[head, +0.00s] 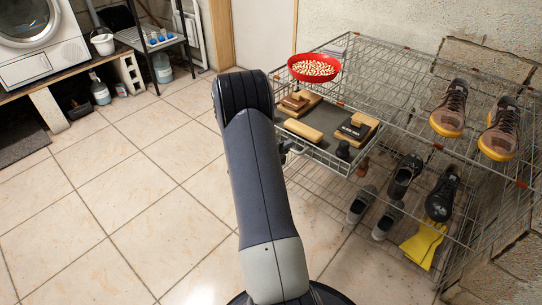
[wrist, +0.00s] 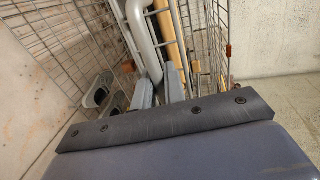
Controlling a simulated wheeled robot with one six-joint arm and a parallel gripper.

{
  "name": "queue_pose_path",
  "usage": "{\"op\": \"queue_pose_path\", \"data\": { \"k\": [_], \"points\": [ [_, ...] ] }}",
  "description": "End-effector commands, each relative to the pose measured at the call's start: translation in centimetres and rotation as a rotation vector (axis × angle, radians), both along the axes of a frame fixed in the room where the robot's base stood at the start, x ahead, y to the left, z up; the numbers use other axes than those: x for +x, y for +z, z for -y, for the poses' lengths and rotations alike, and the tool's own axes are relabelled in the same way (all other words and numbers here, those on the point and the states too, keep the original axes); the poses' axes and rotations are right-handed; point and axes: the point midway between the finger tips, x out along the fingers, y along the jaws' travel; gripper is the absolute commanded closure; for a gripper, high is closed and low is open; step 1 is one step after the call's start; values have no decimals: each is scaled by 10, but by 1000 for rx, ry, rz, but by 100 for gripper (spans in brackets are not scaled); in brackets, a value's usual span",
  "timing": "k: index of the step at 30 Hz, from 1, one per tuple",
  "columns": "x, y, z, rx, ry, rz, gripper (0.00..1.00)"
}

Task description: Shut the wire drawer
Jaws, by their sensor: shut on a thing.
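The wire drawer (head: 330,161) is pulled out from the wire rack (head: 398,65), toward my arm. My gripper (head: 288,150) is at the drawer's front edge, mostly hidden behind my arm in the head view. In the wrist view, my two grey fingers (wrist: 160,88) are shut on the grey tube handle (wrist: 141,38) at the drawer's front. The exact contact is partly hidden by the wrist housing.
A red bowl (head: 314,68) sits on the rack's top, with brown shoes (head: 450,108) to the right. Dark shoes (head: 404,176) and yellow gloves (head: 422,243) lie lower. A washing machine (head: 36,38) stands back left. The tiled floor (head: 130,170) at left is clear.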

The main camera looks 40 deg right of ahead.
Motion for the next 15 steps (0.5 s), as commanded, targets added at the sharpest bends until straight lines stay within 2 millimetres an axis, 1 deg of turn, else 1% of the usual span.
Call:
{"op": "queue_pose_path", "data": {
  "k": [1, 6, 12, 15],
  "points": [
    [-1, 1, 17, -1, -6, 2, 100],
    [3, 1, 63, -1, -5, 1, 100],
    [7, 0, 111, -1, -5, 2, 100],
    [9, -1, 130, -1, -4, 2, 100]
  ]
}}
